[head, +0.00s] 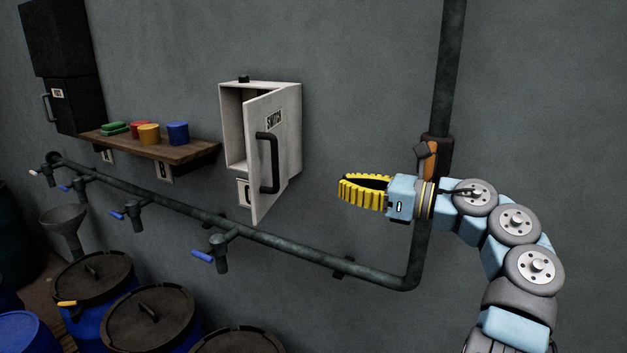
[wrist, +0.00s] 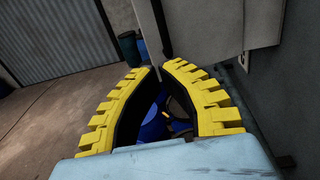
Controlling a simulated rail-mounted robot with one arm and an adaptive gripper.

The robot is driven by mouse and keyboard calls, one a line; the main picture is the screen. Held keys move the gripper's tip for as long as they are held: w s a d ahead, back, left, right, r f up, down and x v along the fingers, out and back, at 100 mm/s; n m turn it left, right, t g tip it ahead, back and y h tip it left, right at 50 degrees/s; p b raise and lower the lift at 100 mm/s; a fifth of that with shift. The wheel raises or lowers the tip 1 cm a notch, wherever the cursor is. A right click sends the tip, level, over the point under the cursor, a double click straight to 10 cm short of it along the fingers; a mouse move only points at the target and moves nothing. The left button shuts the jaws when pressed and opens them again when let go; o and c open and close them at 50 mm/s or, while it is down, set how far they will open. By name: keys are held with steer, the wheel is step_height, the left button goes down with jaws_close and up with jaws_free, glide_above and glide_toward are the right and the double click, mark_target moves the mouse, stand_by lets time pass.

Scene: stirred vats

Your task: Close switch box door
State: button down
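The switch box (head: 233,125) is a pale grey metal box on the wall in the head view. Its door (head: 284,160) is hinged on the right and stands partly open, its free edge swung out toward the camera. The door carries a SWITCH label and a dark bar handle (head: 268,163). My gripper (head: 342,190), with yellow ribbed fingers, is to the right of the door and apart from it. The wrist view shows the fingertips (wrist: 160,69) brought together with nothing held. Pale panels of the box or door (wrist: 215,28) fill the top of that view.
A pipe (head: 300,253) with blue-handled taps runs along the wall below the box. A vertical pipe (head: 452,80) rises behind my arm. A wooden shelf (head: 190,152) with coloured cups is left of the box. Lidded blue barrels (head: 150,325) stand at lower left.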

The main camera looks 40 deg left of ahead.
mark_target(274, 172)
steer(key=p+x, duration=0.4)
steer(key=x, duration=0.8)
steer(key=shift+s+a+r, duration=0.1)
steer(key=shift+a, duration=0.2)
steer(key=shift+s+a, duration=0.1)
steer(key=shift+a, duration=0.3)
steer(key=shift+f, duration=0.2)
